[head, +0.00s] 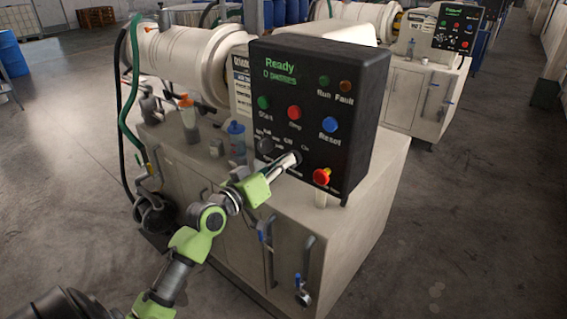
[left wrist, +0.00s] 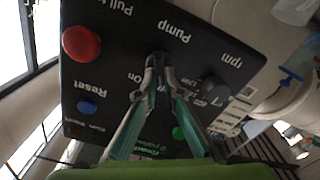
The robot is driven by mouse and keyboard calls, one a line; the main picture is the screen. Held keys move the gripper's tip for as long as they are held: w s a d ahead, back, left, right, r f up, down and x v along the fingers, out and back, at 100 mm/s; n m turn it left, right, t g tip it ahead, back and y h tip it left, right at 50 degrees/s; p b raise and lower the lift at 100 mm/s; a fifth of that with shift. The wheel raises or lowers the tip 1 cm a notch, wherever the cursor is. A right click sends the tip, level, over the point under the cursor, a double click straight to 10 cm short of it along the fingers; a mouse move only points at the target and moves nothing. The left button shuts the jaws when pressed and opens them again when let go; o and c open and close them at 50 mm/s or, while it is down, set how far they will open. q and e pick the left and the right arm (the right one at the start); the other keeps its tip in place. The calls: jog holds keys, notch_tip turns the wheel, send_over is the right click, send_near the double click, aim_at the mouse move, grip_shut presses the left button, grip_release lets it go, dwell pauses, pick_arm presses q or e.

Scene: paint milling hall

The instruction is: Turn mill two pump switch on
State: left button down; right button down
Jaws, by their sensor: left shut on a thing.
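The black control panel (head: 350,120) of the near mill shows "Ready" in green. My left gripper (head: 294,160) reaches its lower middle, between the rpm knob (head: 265,146) and the red emergency stop (head: 321,176). In the left wrist view the fingertips (left wrist: 158,63) are closed together just beside the word "Pump", shut on the small dark pump switch, mostly hidden between them. The word "On" is readable to one side of the fingers; which way the switch points I cannot tell. My right gripper is out of view.
Green start (head: 263,102), red stop (head: 294,112) and blue reset (head: 330,124) buttons sit above the gripper. Bottles (head: 188,115) stand on the cabinet (head: 370,185) left of the panel. A second mill's panel (head: 458,28) is at the back right. Floor at the right is clear.

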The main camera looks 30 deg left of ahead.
pick_arm(q)
jog(key=shift+d+m+p, duration=0.2)
jog(key=shift+m+p, duration=0.25)
jog(key=shift+m, duration=2.4)
jog(key=shift+d+m+p, duration=0.2)
jog(key=shift+m+p, duration=0.25)
jog(key=shift+m, duration=2.4)
jog(key=c, duration=2.2)
grip_release()
jog(key=shift+o, duration=0.2)
jog(key=shift+s, duration=0.15)
